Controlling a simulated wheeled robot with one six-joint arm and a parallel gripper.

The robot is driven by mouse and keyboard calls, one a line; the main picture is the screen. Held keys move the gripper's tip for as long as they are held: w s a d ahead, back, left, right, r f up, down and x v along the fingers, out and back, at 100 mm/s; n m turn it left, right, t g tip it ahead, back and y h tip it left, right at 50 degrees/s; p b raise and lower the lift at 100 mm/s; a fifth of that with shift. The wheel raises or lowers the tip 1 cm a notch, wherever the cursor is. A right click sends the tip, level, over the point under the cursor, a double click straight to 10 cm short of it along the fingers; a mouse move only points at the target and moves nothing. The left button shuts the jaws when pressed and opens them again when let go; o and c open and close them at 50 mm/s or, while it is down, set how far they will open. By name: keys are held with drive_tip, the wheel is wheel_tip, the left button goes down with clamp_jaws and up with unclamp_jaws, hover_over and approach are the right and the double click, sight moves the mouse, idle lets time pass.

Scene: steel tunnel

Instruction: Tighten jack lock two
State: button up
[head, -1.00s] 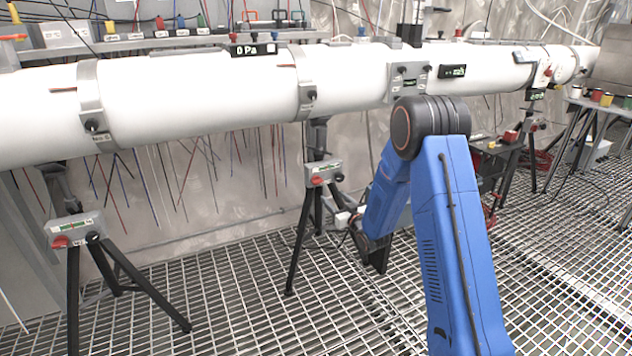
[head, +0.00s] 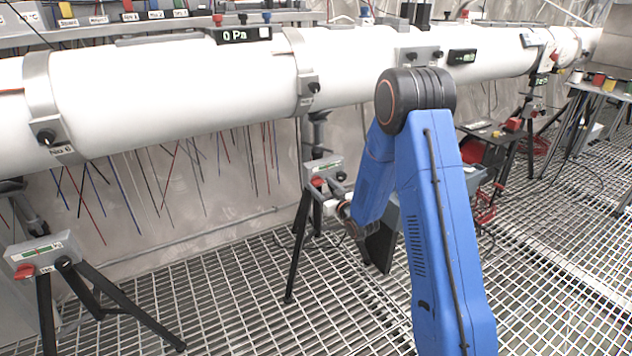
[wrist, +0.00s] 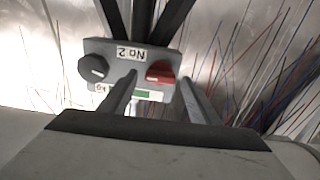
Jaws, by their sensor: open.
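The jack labelled No 2 has a grey box with a red knob and a black knob, and it shows upside down in the wrist view. The jack box (wrist: 112,50) carries the red knob (wrist: 160,72) at right and the black knob (wrist: 95,68) at left. My gripper (wrist: 158,79) is open, its two fingers on either side of the red knob in the picture. I cannot tell whether they touch it. In the head view, the jack box (head: 323,168) stands under the white pipe on black legs, and my blue arm hides part of the area beside it.
The long white pipe (head: 180,90) runs across above the jacks. Another jack (head: 40,255) with a red knob stands at left. A side table (head: 598,88) with coloured cups is at far right. The grated floor (head: 240,300) is open in front. Thin coloured wires hang behind the jack.

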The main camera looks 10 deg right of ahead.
drive_tip(key=shift+w+a, duration=0.1)
drive_tip(key=shift+w, duration=0.2)
drive_tip(key=c, duration=1.1)
drive_tip(key=shift+o, duration=0.2)
